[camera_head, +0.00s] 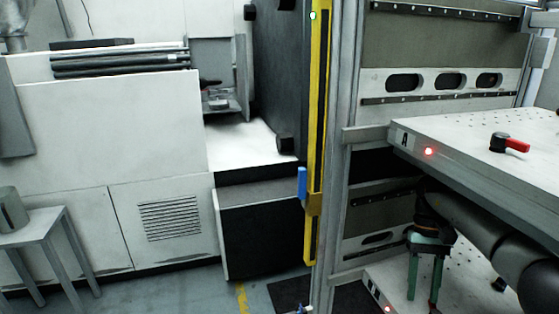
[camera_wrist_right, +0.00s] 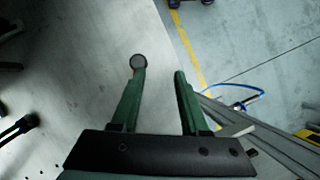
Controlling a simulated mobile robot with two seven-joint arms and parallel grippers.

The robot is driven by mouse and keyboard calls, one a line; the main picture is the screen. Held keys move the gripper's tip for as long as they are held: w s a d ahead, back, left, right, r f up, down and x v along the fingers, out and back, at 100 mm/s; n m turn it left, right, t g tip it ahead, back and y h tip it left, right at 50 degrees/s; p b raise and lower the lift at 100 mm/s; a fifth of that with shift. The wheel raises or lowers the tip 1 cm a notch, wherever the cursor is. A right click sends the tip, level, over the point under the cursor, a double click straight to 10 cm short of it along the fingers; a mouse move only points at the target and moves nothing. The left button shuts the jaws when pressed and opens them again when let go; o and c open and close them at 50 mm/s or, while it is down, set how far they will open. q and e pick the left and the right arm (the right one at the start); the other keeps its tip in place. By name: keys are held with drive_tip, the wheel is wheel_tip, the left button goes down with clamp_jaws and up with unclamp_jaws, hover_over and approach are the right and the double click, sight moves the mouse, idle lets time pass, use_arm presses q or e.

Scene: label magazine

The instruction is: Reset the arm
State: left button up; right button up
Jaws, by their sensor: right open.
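My right arm (camera_head: 478,232) comes in from the right, beneath the upper perforated plate marked A (camera_head: 470,140). My right gripper (camera_head: 423,294) points down with its green fingers apart, over the lower perforated plate (camera_head: 465,292). In the right wrist view the gripper (camera_wrist_right: 159,70) is open, with nothing between its fingers. A pale surface and its edge show beyond the fingers there. Whether the fingertips touch the lower plate I cannot tell. My left gripper is not in view.
A red-and-black clamp lever (camera_head: 510,144) sits on the upper plate. The metal frame post (camera_head: 340,150) and yellow rail (camera_head: 316,130) stand left of the gripper. A white machine (camera_head: 110,130) and a small table (camera_head: 35,220) stand farther left. Open floor (camera_head: 170,290) lies between.

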drive_tip(key=shift+w+d+r+t+b, duration=0.2)
drive_tip(key=shift+w+d+b, duration=0.15)
drive_tip(key=shift+d+b, duration=0.25)
drive_tip(key=shift+w+d+r+t+b, duration=0.2)
drive_tip(key=shift+w+d+b, duration=0.2)
drive_tip(key=shift+b, duration=0.3)
drive_tip(key=shift+s+d+f+b, duration=0.2)
drive_tip(key=shift+d+f+b, duration=0.7)
drive_tip(key=shift+f, duration=0.05)
